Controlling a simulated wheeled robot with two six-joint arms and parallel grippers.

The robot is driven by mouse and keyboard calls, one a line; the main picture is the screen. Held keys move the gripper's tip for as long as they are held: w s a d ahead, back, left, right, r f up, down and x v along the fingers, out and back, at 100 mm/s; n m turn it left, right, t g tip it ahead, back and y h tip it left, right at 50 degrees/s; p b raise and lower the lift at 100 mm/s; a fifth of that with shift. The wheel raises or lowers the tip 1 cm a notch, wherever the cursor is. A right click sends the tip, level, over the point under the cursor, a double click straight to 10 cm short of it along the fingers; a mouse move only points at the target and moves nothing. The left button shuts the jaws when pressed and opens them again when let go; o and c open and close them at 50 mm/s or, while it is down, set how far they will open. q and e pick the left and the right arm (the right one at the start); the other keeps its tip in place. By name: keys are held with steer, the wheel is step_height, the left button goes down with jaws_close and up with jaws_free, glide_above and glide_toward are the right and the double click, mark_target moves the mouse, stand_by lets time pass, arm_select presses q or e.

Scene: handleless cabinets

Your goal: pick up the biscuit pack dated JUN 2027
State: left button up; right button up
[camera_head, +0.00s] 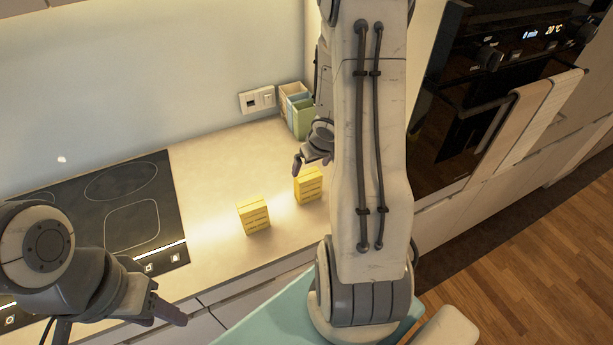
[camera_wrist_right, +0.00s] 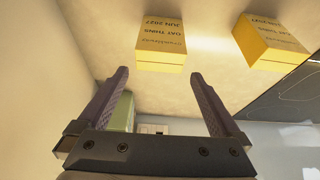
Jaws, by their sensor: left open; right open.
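Two yellow biscuit packs stand apart on the counter. In the head view the right pack (camera_head: 308,187) is just below my right gripper (camera_head: 308,158); the left pack (camera_head: 254,216) is nearer the cooktop. In the right wrist view, upside down, the first pack (camera_wrist_right: 162,45) is ahead of the open fingers (camera_wrist_right: 160,85), and the other pack (camera_wrist_right: 272,43) is to the right. The first pack's print appears to read OAT THINS and JUN 2027; the other's looks similar, but its date is too small to be sure. Both grippers are open and empty. My left gripper (camera_head: 160,308) is over the counter's front edge.
Behind my right gripper, a container with green and blue sides (camera_head: 297,108) stands by the wall. A black cooktop (camera_head: 125,205) is at left. An oven (camera_head: 490,80) with a towel (camera_head: 535,115) is at right. Bare counter (camera_head: 215,170) lies between cooktop and packs.

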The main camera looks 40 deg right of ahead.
mark_target(306, 180)
steer(key=b+x, duration=0.2)
steer(key=x, duration=0.1)
steer(key=b+x, duration=0.2)
steer(key=x, duration=0.2)
steer(key=b+x, duration=0.3)
steer(key=shift+s+a+f, duration=0.1)
steer(key=shift+s+f, duration=0.1)
steer(key=shift+f, duration=0.3)
steer(key=shift+r, duration=0.1)
steer(key=c, duration=1.1)
steer(key=shift+r, duration=0.15)
